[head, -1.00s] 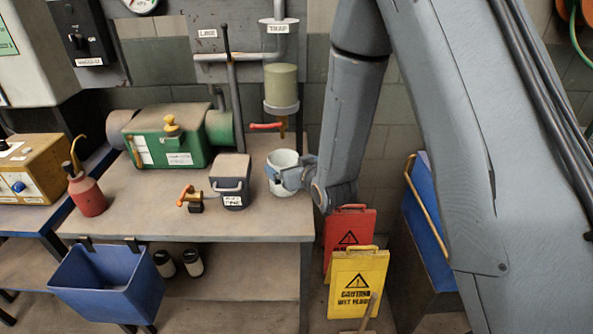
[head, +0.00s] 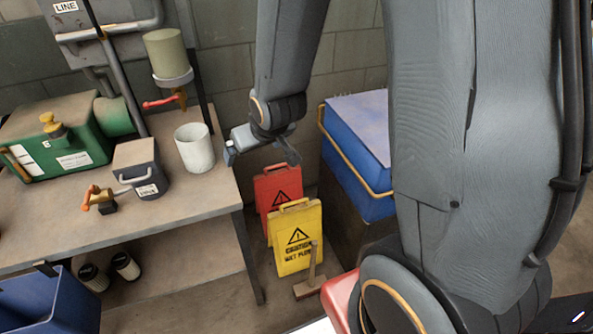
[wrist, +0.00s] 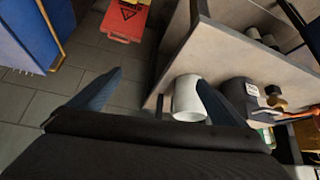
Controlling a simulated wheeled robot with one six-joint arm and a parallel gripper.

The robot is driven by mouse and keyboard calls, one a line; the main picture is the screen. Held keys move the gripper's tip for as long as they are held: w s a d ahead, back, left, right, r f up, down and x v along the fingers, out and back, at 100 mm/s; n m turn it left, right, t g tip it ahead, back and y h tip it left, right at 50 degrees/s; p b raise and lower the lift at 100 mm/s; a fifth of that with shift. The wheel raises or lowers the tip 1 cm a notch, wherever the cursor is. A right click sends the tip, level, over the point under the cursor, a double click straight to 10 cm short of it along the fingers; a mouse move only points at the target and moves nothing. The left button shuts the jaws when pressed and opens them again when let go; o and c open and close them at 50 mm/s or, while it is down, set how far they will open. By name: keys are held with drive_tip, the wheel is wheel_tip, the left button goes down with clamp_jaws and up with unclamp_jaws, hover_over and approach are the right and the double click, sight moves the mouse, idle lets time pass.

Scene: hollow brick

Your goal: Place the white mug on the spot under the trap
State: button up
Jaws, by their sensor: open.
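The white mug (head: 195,148) stands upright on the bench top near its right end, below the trap (head: 167,58) with its red-handled valve (head: 160,102). I cannot tell whether it is exactly on the spot under the trap. My gripper (head: 230,153) is open and empty, just right of the mug and past the bench's right edge. In the wrist view the mug (wrist: 187,98) shows beside the right finger, and my gripper (wrist: 150,90) has its two fingers wide apart.
A grey box (head: 140,168) stands left of the mug, with a brass valve (head: 99,200) nearby and a green machine (head: 55,145) behind. Red (head: 278,187) and yellow (head: 296,238) caution signs stand on the floor right of the bench. A blue bin (head: 360,150) stands further right.

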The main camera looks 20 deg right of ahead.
drive_tip(key=s+d+r+m+g, duration=0.1)
drive_tip(key=s+d+g, duration=0.1)
drive_tip(key=s, duration=0.5)
drive_tip(key=s+d+r+m+g+h, duration=0.1)
drive_tip(key=s+d+r+g, duration=0.1)
drive_tip(key=s, duration=0.6)
drive_tip(key=shift+d+g, duration=0.8)
drive_tip(key=shift+g, duration=0.2)
